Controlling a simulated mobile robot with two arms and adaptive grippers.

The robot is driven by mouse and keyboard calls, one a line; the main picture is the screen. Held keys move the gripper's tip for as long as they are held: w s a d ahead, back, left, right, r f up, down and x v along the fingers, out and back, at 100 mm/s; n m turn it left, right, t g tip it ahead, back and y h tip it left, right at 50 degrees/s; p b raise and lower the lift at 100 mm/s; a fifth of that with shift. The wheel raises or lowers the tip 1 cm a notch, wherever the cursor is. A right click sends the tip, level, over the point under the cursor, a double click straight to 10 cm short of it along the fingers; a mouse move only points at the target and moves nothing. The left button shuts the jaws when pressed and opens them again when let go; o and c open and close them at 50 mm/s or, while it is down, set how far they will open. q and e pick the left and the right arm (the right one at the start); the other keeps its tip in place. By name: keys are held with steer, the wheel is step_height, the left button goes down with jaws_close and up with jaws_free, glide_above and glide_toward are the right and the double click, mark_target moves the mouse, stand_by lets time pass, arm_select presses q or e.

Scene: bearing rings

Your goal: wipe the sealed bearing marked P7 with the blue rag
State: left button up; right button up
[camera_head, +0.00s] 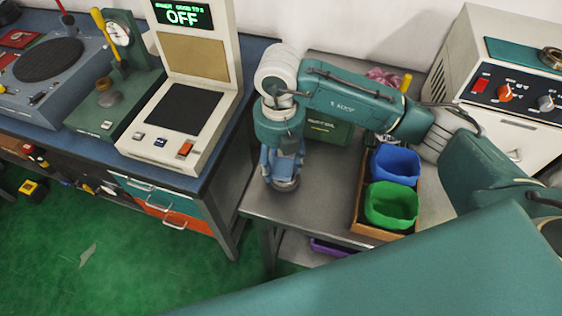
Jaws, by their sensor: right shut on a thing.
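My right gripper (283,165) points down over the grey metal table, near its left edge. It is shut on a bunched blue cloth, which looks like the blue rag (267,162). Right below it is a round, dark metallic thing (285,184), which looks like a bearing on the table. The gripper and cloth cover most of it, and no P7 mark can be read. I cannot tell whether the cloth touches it. My left gripper is not in view.
A wooden box (375,233) with a blue bin (396,165) and a green bin (391,205) stands to the right. A dark green box and a pink cloth (384,77) are behind my arm. A tester reading OFF (182,13) stands on the left bench. A white machine (470,60) is at right.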

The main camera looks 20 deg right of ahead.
mark_target(291, 168)
steer(key=shift+s+d, duration=0.8)
steer(key=shift+d, duration=0.35)
steer(key=shift+r, duration=0.15)
steer(key=shift+r+p, duration=2)
steer(key=shift+r, duration=0.9)
